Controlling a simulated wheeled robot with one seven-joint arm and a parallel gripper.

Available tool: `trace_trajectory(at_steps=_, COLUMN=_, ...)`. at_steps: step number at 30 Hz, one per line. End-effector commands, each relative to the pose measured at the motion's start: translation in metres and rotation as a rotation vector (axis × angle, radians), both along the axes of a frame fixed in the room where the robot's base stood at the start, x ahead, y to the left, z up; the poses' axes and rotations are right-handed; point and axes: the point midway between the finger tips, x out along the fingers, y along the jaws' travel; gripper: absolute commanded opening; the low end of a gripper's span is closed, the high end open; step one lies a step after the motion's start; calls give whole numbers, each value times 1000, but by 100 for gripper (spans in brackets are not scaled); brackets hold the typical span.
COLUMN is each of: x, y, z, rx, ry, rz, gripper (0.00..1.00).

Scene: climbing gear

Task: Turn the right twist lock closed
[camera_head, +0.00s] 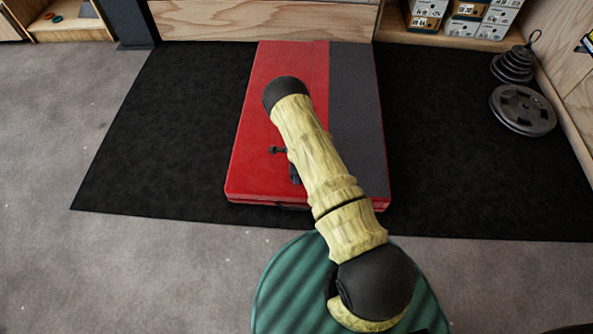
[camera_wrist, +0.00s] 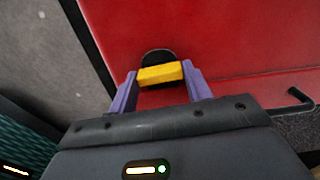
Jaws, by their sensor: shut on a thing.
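A large red pad (camera_head: 262,120) with a grey strip lies flat on the black mat. In the wrist view its red surface (camera_wrist: 230,35) fills the upper right. My gripper (camera_wrist: 160,74) has two purple fingers, shut on the sides of a small yellow bar, which I take for the twist lock (camera_wrist: 161,75). A dark rounded piece shows just behind the bar, against the red surface. I cannot tell how far the lock is turned. In the head view my arm covers part of the pad, and the gripper and lock cannot be made out clearly.
A black hooked piece (camera_wrist: 299,97) sits near the pad's edge in the wrist view. Weight plates (camera_head: 522,110) lie on the mat at the right. Boxes (camera_head: 470,12) stand on a shelf at the back right. The mat (camera_head: 165,130) left of the pad is clear.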

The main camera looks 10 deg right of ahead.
Motion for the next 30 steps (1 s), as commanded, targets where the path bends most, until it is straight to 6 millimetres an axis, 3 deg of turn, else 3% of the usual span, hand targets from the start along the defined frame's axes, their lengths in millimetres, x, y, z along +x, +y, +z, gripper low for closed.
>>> trace_trajectory(at_steps=20, x=0, y=1, z=0, rx=1, ry=1, rz=-81, gripper=26)
trace_trajectory(at_steps=21, x=0, y=1, z=0, rx=1, ry=1, rz=-82, gripper=57)
trace_trajectory(at_steps=23, x=0, y=1, z=0, rx=1, ry=1, rz=-81, gripper=69)
trace_trajectory(at_steps=30, x=0, y=0, z=0, rx=0, ry=0, rz=-79, gripper=71)
